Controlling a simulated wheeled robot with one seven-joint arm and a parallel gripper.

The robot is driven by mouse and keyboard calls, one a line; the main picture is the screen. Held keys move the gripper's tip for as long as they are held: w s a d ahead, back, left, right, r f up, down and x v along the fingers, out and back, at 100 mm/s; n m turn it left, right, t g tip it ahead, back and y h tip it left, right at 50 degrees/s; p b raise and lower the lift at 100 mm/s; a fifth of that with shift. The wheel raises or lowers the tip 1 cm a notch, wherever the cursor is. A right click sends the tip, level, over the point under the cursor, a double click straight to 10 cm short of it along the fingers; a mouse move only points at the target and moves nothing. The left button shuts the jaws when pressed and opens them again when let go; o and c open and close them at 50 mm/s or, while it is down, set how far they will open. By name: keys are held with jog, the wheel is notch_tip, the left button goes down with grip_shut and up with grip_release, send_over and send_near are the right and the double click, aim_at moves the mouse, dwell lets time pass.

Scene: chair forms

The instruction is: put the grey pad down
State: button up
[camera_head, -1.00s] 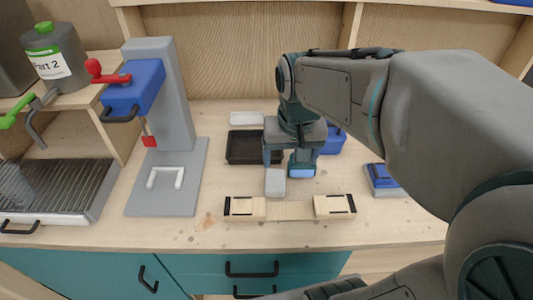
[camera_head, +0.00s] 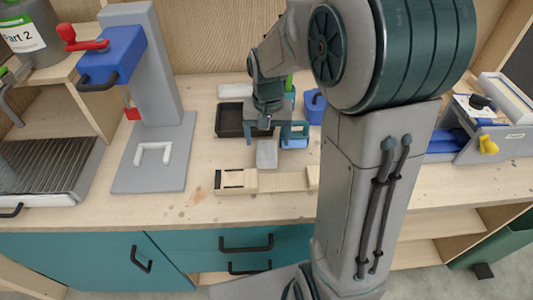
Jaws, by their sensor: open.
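The grey pad (camera_head: 267,154) is a small light-grey block. It appears to lie flat on the wooden bench, just behind the wooden form and in front of the black tray. My gripper (camera_head: 274,136) is open, pointing down just behind and above the pad. The pad shows in front of the fingers and does not look clamped. Whether a finger touches it cannot be told. My wrist hides part of the bench behind it.
A black tray (camera_head: 229,120) and a white block (camera_head: 235,91) lie behind left. A wooden form (camera_head: 238,182) lies in front, its right end hidden by my arm. A grey press stand (camera_head: 155,160) stands left. Bare bench (camera_head: 203,190) lies between stand and form.

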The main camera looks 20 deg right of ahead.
aim_at(267, 150)
jog(key=shift+w+f+p, duration=0.2)
jog(key=shift+f+p, duration=0.1)
jog(key=shift+f, duration=2.85)
jog(key=c, duration=1.1)
jog(key=shift+r, duration=0.1)
notch_tip(267, 150, up, 18)
jog(key=shift+a+f, duration=0.1)
